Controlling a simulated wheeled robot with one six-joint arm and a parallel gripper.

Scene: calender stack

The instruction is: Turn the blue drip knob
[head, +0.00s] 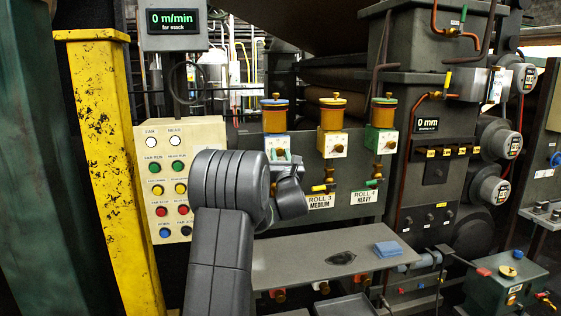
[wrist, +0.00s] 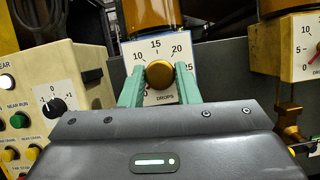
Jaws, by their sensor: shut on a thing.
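The blue drip oiler (head: 275,118) is the left one of three amber oilers, with a blue cap and a blue-edged dial plate. In the wrist view its brass knob (wrist: 159,73) sits in front of the white dial (wrist: 155,47), marked 10, 15, 20 and 25. A bit of red shows at the knob's lower left; the lower dial is partly hidden. My gripper (wrist: 158,76) has its two teal fingers on either side of the knob, shut on it. In the head view my gripper (head: 284,158) covers the lower part of this oiler.
The medium oiler (head: 333,113) and the heavy oiler (head: 383,112) stand to the right, close by. A beige button panel (head: 181,185) stands to the left. A shelf (head: 300,262) with a blue cloth (head: 387,249) and a dark stain lies below.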

